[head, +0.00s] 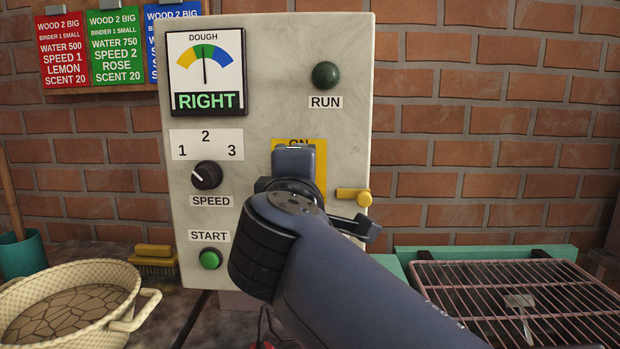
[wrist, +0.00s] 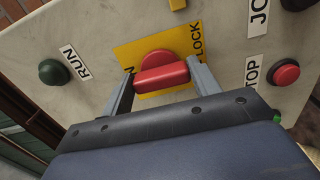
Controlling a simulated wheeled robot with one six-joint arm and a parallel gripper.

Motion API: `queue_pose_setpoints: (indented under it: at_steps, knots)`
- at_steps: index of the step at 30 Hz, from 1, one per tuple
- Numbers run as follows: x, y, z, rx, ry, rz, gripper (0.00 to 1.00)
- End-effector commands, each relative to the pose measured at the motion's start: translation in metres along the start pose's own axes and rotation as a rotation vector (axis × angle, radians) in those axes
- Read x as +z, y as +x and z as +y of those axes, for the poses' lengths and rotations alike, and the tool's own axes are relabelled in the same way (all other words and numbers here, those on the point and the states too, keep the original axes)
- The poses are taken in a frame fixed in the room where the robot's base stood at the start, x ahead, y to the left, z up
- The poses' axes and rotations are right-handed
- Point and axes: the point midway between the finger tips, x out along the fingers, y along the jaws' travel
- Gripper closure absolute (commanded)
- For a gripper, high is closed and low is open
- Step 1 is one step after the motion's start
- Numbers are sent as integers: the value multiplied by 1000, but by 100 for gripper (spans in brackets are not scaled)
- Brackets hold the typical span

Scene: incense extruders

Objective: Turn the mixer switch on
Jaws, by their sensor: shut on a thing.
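The mixer switch is a red handle (wrist: 162,76) on a yellow plate (wrist: 128,53) on the pale control panel (head: 346,60). In the wrist view my gripper (wrist: 160,80) has one finger on each side of the red handle and is shut on it. The plate's lettering is partly covered; "LOCK" shows at its right edge. In the head view my arm hides the switch, and only the top and right side of the yellow plate (head: 320,172) show, with part of "ON". The RUN lamp (head: 326,75) is dark green and looks unlit.
The panel also bears a DOUGH gauge (head: 206,68) reading RIGHT, a SPEED knob (head: 207,175), a green START button (head: 210,259) and a yellow handle (head: 352,197). A red STOP button (wrist: 285,75) is right of the switch in the wrist view. A basket (head: 70,310) and a wire rack (head: 520,300) flank my arm.

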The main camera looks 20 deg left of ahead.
Motion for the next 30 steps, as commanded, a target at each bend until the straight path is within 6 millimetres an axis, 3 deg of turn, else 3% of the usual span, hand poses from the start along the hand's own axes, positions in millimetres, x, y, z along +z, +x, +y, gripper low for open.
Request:
queue_pose_setpoints:
  at_steps: [5,6,13,23,30]
  knots:
    - [0,0,-1,-2,3,0,65]
    - [0,0,-1,-2,3,0,39]
    - [0,0,0,-1,2,0,20]
    - [0,-6,0,0,1,2,20]
    - [-1,-48,1,1,2,6,20]
